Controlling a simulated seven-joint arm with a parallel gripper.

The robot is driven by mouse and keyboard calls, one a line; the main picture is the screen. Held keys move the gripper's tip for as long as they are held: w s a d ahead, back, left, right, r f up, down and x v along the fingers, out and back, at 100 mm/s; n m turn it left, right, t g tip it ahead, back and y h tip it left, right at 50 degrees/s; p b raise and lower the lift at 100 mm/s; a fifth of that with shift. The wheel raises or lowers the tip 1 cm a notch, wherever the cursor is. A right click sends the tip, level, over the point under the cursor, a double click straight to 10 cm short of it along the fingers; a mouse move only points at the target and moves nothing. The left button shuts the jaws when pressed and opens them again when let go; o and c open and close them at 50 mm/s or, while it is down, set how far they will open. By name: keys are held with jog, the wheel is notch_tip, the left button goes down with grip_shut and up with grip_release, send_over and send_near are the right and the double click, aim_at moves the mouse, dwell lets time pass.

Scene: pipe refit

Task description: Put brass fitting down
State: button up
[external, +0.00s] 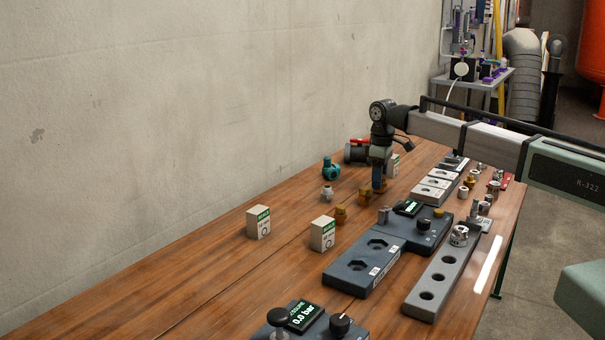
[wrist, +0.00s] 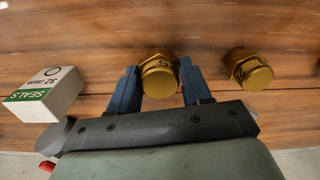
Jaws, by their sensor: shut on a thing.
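My gripper (external: 379,188) points down over the wooden table, its blue fingertips low near the tabletop. In the wrist view my gripper (wrist: 159,80) is shut on a brass fitting (wrist: 160,76), with one blue finger on each side of it. I cannot tell whether this fitting touches the table. A second brass fitting (wrist: 247,69) stands apart to the right. In the external view, two brass fittings, a nearer one (external: 340,216) and one closer to the gripper (external: 365,195), stand left of the fingers. The held fitting is mostly hidden there.
A white-green seals box (wrist: 46,94) stands close left of the fingers in the wrist view. A teal fitting (external: 331,170) and silver fitting (external: 327,194) stand left of the gripper. A dark socket block (external: 360,268) and grey rack (external: 445,275) lie nearer. The table's left front is clear.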

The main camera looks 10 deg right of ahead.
jog(key=shift+f, duration=0.15)
jog(key=o, duration=1.1)
jog(key=shift+o, duration=0.2)
notch_tip(320, 180, up, 12)
jog(key=shift+r, duration=0.2)
